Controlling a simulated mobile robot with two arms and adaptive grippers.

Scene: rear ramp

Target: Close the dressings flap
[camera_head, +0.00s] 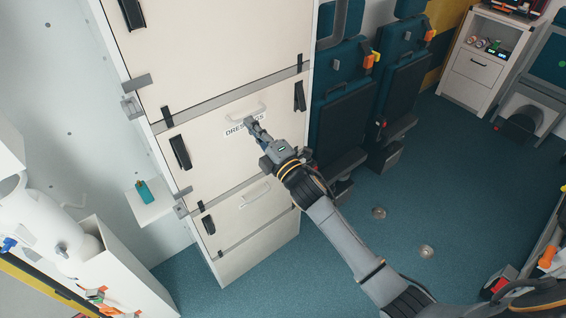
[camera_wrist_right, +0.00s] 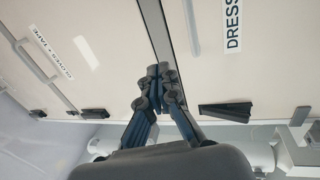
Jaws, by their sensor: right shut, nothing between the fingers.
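The dressings flap (camera_head: 212,146) is a cream panel in the tall cabinet, with a pale handle and a "DRESSINGS" label partly covered by my right gripper (camera_head: 250,124). The flap looks about flush with the panels above and below it; I cannot tell whether a small gap is left. In the right wrist view the flap (camera_wrist_right: 270,70) is at right, with part of its label readable. There my right gripper (camera_wrist_right: 158,82) is shut and empty, its fingertips in front of the grey strip beside the flap. Contact cannot be told. My left gripper is out of view.
A panel labelled "GLOVES + TAPE" (camera_wrist_right: 75,65) adjoins the grey strip (camera_wrist_right: 157,32). Black fittings (camera_head: 180,152) sit on the cabinet front. Dark teal folding seats (camera_head: 345,95) stand right of the cabinet. The blue floor (camera_head: 455,190) is mostly clear at right.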

